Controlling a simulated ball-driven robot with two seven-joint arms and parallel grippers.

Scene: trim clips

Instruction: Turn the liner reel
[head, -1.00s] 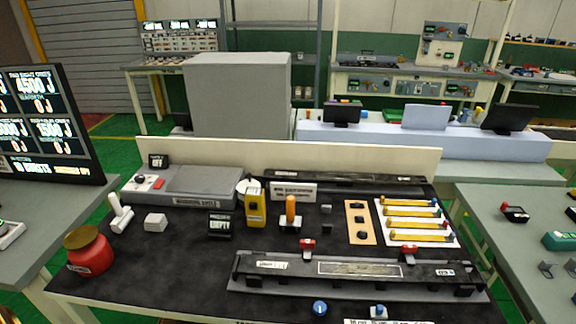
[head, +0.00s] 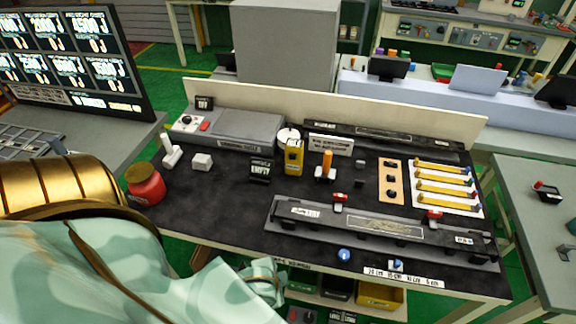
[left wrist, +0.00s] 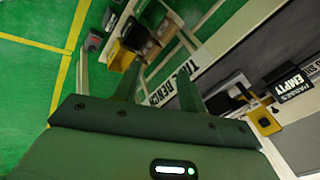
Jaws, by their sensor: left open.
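A white round roll (head: 288,137), which may be the liner reel, stands at the back of the black bench top, partly hidden behind a yellow device (head: 294,157). I cannot tell whether it is turning. My left gripper (head: 265,280) is low at the bench's front edge, well apart from the roll. In the left wrist view its two dark fingers (left wrist: 158,85) are spread with nothing between them. My right gripper is not in view.
A red jar (head: 146,184) stands at the bench's left edge beside my left arm. A long black fixture (head: 380,232) with red clips lies along the front. An orange-handled tool (head: 327,165) and a black sign (head: 260,170) stand mid-bench. Bins (head: 380,295) sit below.

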